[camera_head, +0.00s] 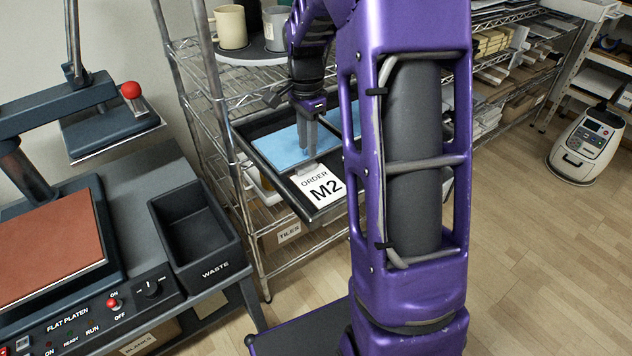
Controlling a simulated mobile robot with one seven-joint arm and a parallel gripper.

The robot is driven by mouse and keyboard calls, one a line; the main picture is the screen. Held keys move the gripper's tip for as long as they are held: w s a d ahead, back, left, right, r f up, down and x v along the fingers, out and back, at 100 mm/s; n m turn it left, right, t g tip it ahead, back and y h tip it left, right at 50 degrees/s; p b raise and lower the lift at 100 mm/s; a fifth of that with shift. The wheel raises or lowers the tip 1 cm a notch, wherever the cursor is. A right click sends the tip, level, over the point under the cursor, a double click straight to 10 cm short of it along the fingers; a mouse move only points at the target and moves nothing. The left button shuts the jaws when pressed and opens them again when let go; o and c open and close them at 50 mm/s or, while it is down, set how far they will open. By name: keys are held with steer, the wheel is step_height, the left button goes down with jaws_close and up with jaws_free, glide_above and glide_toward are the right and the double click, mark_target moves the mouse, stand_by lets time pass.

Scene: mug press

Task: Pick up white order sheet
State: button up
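The white order sheet (321,188), printed "ORDER M2", lies at the near end of a dark tray (262,165) on the wire shelving. Its upper edge is close to a blue sheet or pad (281,149) in the same tray. My gripper (307,146) points down over the tray, with its grey fingers at the blue pad, just above the order sheet's upper edge in the picture. The fingers appear close together, but I cannot tell whether they touch each other, the pad or a clip near the sheet. My purple arm hides the tray's right part.
A heat press with a brown platen (45,250) and a red knob (131,90) stands at left. A black waste bin (195,230) sits beside it. Mugs (231,27) stand on the upper shelf. The wooden floor at right is mostly clear, with a wheeled machine (588,145) farther back.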

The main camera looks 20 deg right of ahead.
mark_target(306, 164)
steer(key=shift+a+f+b, duration=0.2)
steer(key=shift+f+b, duration=0.35)
steer(key=shift+f, duration=2.15)
jaws_close()
